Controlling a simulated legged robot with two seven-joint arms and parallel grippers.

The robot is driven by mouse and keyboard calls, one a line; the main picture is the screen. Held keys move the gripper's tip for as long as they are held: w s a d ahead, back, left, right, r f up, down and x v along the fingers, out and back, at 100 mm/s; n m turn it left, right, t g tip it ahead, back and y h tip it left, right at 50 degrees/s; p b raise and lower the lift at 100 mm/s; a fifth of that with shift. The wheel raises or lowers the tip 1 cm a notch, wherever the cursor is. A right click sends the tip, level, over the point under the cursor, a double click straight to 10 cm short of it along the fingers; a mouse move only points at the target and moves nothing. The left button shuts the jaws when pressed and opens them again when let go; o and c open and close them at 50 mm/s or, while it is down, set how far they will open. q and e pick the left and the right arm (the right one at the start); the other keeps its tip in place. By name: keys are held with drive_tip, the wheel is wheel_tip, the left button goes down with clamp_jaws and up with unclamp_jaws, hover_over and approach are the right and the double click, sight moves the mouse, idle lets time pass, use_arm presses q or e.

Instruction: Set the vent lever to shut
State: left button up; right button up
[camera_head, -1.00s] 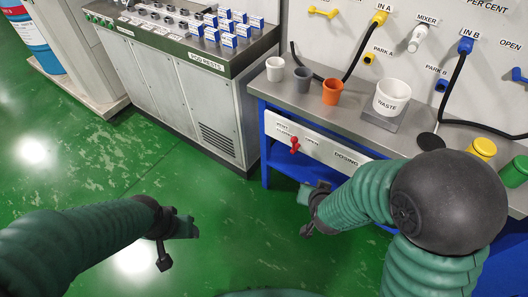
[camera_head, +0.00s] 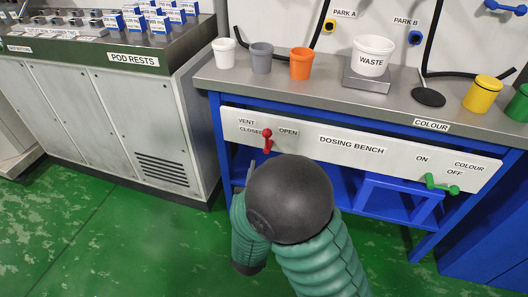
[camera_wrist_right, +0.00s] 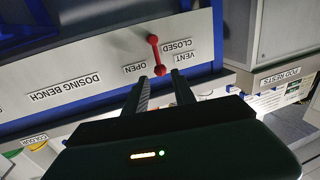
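The red vent lever (camera_head: 267,141) is on the white front panel of the dosing bench, between the "VENT CLOSED" label on its left and the "OPEN" label on its right. It looks roughly upright. In the right wrist view the lever (camera_wrist_right: 155,54) shows upside down, its rounded end close to my fingertips. My right gripper (camera_wrist_right: 160,77) is open, its two fingers pointing at the panel on either side of the lever's near end. I cannot tell whether they touch it. In the head view my right arm hides most of this gripper. My left gripper is out of view.
A green lever (camera_head: 442,184) is at the panel's right end. White, grey and orange cups and a waste pot (camera_head: 373,55) stand on the bench top (camera_head: 330,90). The pod rests cabinet (camera_head: 130,125) is on the left. A blue shelf frame is below the panel.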

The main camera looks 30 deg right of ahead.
sight(267, 140)
drive_tip(key=b+x, duration=0.3)
drive_tip(key=x, duration=0.9)
drive_tip(key=shift+w+d+b, duration=0.15)
drive_tip(key=shift+d+b, duration=0.2)
drive_tip(key=shift+d, duration=0.1)
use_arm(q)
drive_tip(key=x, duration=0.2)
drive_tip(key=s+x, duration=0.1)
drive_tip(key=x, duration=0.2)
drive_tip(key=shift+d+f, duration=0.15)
use_arm(e)
drive_tip(key=shift+w, duration=0.1)
clamp_jaws()
drive_tip(key=shift+d, duration=0.1)
